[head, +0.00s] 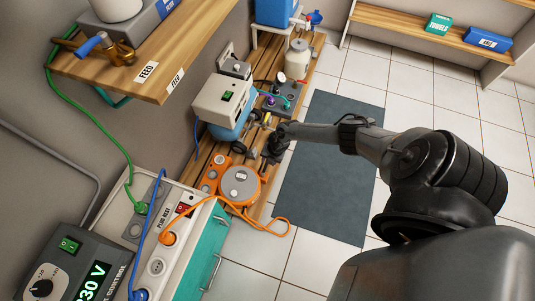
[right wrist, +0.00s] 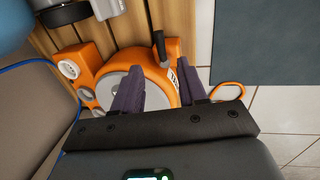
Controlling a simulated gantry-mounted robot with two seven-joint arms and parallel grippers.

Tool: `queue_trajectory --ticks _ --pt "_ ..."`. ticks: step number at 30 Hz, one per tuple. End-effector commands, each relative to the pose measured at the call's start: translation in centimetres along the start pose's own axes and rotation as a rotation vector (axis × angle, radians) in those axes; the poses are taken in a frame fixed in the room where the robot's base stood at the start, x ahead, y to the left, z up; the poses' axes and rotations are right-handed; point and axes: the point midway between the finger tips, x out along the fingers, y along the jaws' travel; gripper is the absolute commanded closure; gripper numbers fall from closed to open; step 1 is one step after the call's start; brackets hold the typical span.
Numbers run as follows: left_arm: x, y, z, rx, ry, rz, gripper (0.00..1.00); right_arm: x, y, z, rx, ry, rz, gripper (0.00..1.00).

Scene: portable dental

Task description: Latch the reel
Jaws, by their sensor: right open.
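The orange cable reel (head: 240,183) with a grey round face lies on the wooden slatted bench, and its orange cable trails to the right and to a socket on the white cabinet. In the right wrist view the reel (right wrist: 112,88) is beneath and beyond my fingers. A dark upright lever or knob (right wrist: 160,45) stands on its orange rim, ahead of the gap between the fingers. My right gripper (right wrist: 162,76) is open and empty; in the head view it (head: 265,152) hangs over the bench beside the reel's far edge. My left gripper is not in view.
A white-and-blue unit (head: 224,100) and a dark control box (head: 283,95) stand on the bench beyond the reel. The cabinet with a teal drawer (head: 210,247) is nearer. A wooden shelf (head: 150,85) overhangs at left. A dark mat (head: 330,165) lies on open floor.

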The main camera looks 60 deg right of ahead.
Motion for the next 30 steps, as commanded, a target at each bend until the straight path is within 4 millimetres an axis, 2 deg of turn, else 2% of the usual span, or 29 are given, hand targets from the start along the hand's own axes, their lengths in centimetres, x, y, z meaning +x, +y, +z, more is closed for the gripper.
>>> queue_trajectory --ticks 1,7,25,28,30 --pt "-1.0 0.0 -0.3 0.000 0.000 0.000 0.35 -1.2 0.0 0.1 -0.001 -0.001 -0.001 0.58" --pt "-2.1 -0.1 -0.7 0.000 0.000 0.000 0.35 -2.8 0.0 0.0 0.000 0.000 -0.001 0.58" --pt "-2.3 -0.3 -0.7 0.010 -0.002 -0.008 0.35 -3.2 -0.1 0.0 0.001 -0.001 -0.002 0.58" --pt "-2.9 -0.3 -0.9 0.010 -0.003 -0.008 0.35 -3.5 -1.1 -0.2 0.001 0.002 -0.017 0.58" --pt "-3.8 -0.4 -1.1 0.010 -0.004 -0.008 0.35 -3.8 -2.5 -1.0 0.002 0.013 -0.038 0.58"
